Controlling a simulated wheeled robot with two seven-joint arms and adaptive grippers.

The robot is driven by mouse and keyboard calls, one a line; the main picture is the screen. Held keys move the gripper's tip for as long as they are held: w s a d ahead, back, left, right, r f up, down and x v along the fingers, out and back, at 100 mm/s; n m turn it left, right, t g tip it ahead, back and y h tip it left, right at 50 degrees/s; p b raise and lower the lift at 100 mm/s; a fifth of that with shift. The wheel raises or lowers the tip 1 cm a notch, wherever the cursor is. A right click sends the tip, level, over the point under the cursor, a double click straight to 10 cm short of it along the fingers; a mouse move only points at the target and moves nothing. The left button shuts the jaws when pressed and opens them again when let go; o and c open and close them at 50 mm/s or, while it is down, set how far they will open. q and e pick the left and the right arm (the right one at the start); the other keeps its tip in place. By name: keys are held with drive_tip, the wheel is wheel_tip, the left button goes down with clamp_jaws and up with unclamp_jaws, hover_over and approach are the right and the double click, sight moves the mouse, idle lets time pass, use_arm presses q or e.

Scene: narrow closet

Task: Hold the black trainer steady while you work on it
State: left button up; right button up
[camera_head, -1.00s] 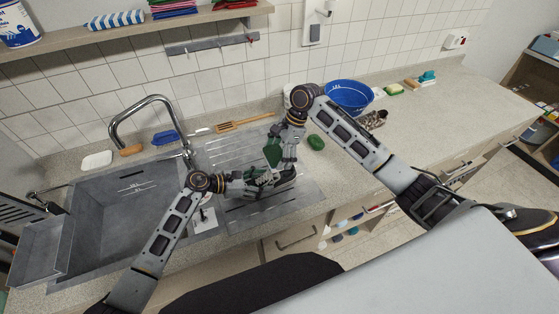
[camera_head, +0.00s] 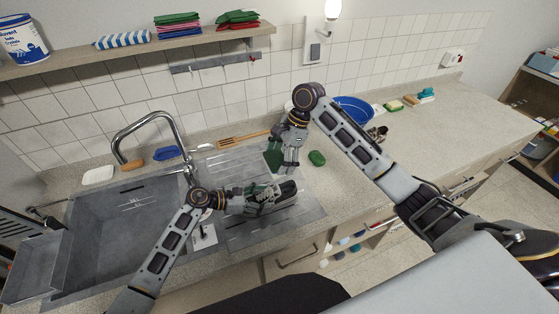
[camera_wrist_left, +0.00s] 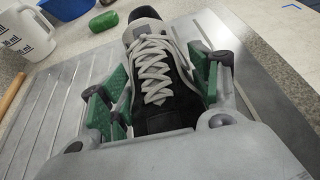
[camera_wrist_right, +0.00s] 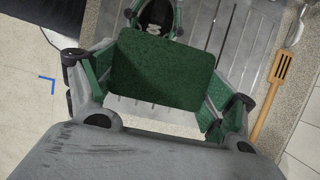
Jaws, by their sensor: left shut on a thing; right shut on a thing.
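The black trainer (camera_head: 284,192) with grey laces lies on the ribbed metal drainboard. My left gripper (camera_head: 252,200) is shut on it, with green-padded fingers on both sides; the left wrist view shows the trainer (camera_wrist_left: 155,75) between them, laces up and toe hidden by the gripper. My right gripper (camera_head: 288,155) is above and behind the trainer, shut on a green scouring pad (camera_wrist_right: 160,68). The pad (camera_head: 273,156) appears apart from the trainer. In the right wrist view, part of the trainer (camera_wrist_right: 155,14) shows beyond the pad.
A wooden slotted spatula (camera_head: 243,140) lies behind. The sink (camera_head: 130,225) and tap (camera_head: 150,118) are left. The right counter is largely clear.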

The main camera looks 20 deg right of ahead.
use_arm(q)
drive_tip(key=shift+f, duration=0.1)
drive_tip(key=o, duration=1.2)
drive_tip(key=shift+o, duration=0.2)
drive_tip(key=shift+a, duration=0.15)
drive_tip(key=shift+v, duration=5.95)
